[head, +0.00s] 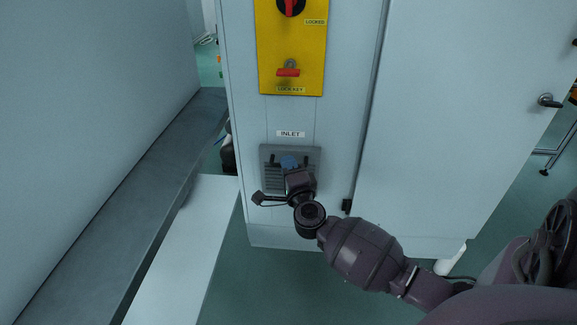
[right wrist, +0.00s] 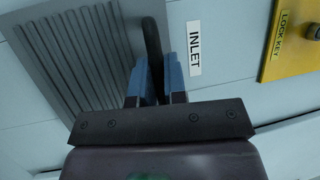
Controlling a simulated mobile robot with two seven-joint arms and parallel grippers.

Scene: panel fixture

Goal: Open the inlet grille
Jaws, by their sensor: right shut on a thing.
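The inlet grille (head: 267,178) is a grey slatted panel low on the pale cabinet, under the INLET label (head: 290,134). It looks flush with the cabinet front, though my gripper and wrist cover much of it. In the right wrist view the grille (right wrist: 75,55) fills the upper left, with a dark upright handle (right wrist: 151,38) at its edge by the label. My right gripper (head: 289,162) is at the upper part of the grille. Its blue fingers (right wrist: 158,75) lie on either side of the handle and are shut on it. My left gripper is not in view.
Above the grille is a yellow plate (head: 263,50) with a red-and-black switch (head: 290,5) and a red lock key (head: 288,72). A cabinet door with a lever handle (head: 549,101) is at the right. A grey ledge (head: 120,205) runs along the left.

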